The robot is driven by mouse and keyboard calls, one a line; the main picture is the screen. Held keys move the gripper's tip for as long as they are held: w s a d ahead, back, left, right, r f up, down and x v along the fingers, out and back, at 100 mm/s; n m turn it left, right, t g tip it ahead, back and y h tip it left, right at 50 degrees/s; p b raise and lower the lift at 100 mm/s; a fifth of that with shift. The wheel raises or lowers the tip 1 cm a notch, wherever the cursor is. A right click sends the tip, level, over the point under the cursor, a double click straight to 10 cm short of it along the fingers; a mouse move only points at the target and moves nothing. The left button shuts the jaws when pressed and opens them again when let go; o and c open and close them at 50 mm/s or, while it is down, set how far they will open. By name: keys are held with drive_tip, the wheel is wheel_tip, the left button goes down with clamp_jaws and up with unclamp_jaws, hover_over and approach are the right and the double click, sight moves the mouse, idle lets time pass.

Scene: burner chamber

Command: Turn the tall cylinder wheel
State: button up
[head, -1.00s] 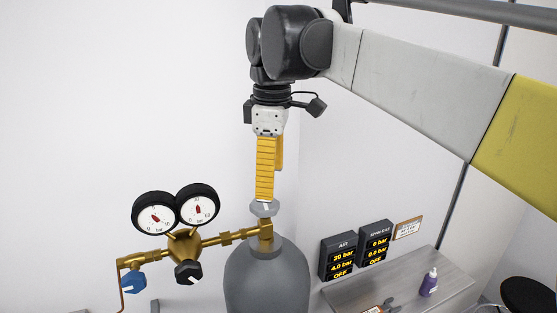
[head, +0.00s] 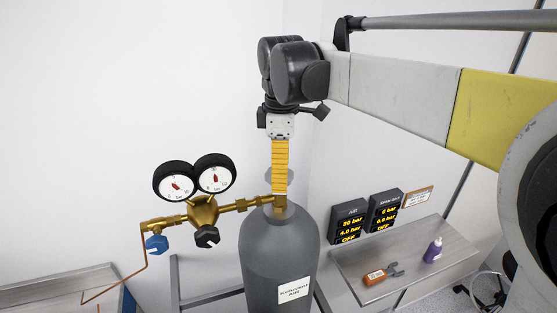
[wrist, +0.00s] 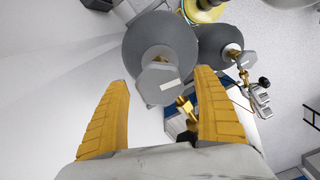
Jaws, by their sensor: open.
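The tall grey cylinder (head: 275,255) stands upright with a white label ending in "AIR". Its grey faceted wheel (wrist: 160,83) sits on top and bears a pale mark. In the head view, my yellow finger largely covers the wheel, and only a grey edge (head: 268,177) shows. My gripper (head: 280,190) points down over the wheel. In the wrist view, my two fingers (wrist: 163,78) are wide apart and empty, with the wheel showing between their tips. I see no clear finger contact with the wheel.
A brass regulator (head: 203,212) with two gauges (head: 196,178) extends left from the valve. A second cylinder wheel (wrist: 231,57) lies right in the wrist view. Displays (head: 366,216) hang above a bench (head: 405,268) with an orange-handled tool (head: 379,275) and purple bottle (head: 433,250).

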drive_tip(key=shift+f, duration=0.1)
drive_tip(key=shift+c, duration=0.3)
drive_tip(key=c, duration=1.1)
